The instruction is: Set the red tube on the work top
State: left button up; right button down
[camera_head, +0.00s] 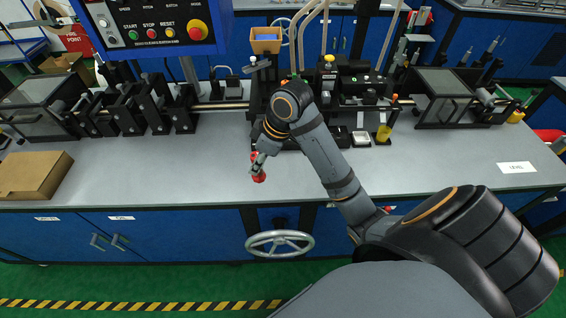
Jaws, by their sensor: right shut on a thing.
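The red tube (259,177) is in my right gripper (258,166), which is shut on it. The gripper's dark fingers hide the middle of the tube, and red shows above and below them. The tube appears over the front part of the grey work top (200,172), left of the picture's middle. I cannot tell whether its lower end touches the surface. My right arm reaches in from the lower right. My left gripper is not in view.
A brown cardboard box (33,175) lies at the left end of the work top. A row of black machine units (130,108) lines the back. A yellow cup (383,133) stands right of my arm. A white label (516,167) is at the right. The front middle is clear.

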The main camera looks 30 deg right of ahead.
jog(key=w+d+f+b, duration=0.1)
jog(key=w+d+f, duration=0.1)
jog(key=d+f, duration=0.2)
jog(key=w+d+f+b, duration=0.1)
jog(key=d+f, duration=0.3)
jog(key=w+d+f+b, duration=0.2)
jog(key=d+f, duration=0.2)
jog(key=shift+w+f, duration=0.25)
jog(key=shift+w, duration=0.05)
jog(key=shift+f, duration=0.15)
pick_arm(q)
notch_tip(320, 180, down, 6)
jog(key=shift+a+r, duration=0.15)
pick_arm(e)
jog(key=c, duration=1)
grip_release()
jog(key=shift+f, duration=0.1)
jog(key=shift+c, duration=0.2)
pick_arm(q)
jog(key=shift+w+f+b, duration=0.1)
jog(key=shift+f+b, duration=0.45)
pick_arm(e)
jog(key=v, duration=1.2)
